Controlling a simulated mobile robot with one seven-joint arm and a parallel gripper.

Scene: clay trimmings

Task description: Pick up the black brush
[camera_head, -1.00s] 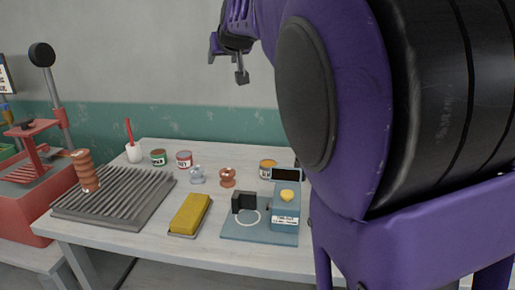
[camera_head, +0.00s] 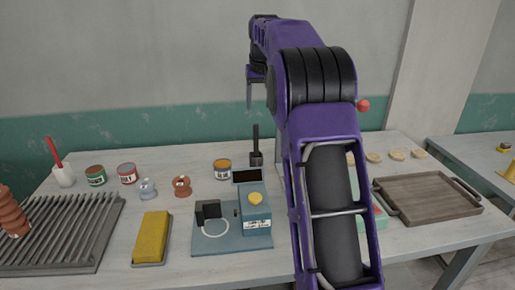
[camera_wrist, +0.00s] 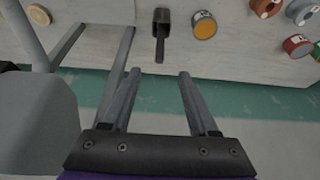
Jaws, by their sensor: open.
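The black brush (camera_head: 255,135) stands upright with its handle up at the back of the table, behind the blue device. Its lower end is in or on a small dark base, perhaps a cup; I cannot tell which. In the wrist view the brush handle (camera_wrist: 160,48) lies just beyond my fingertips, in line with the gap between them. My gripper (camera_wrist: 160,73) is open and empty. In the head view my gripper (camera_head: 249,103) hangs above the table's back edge, higher than the brush and slightly left of it, apart from it.
An orange-labelled can (camera_head: 222,169) stands left of the brush. The blue device (camera_head: 232,238) is in front of it. A ribbed grey board (camera_head: 55,235), yellow block (camera_head: 151,238) and small pots lie left. A wooden tray (camera_head: 428,198) is right. The wall (camera_head: 150,60) is close behind.

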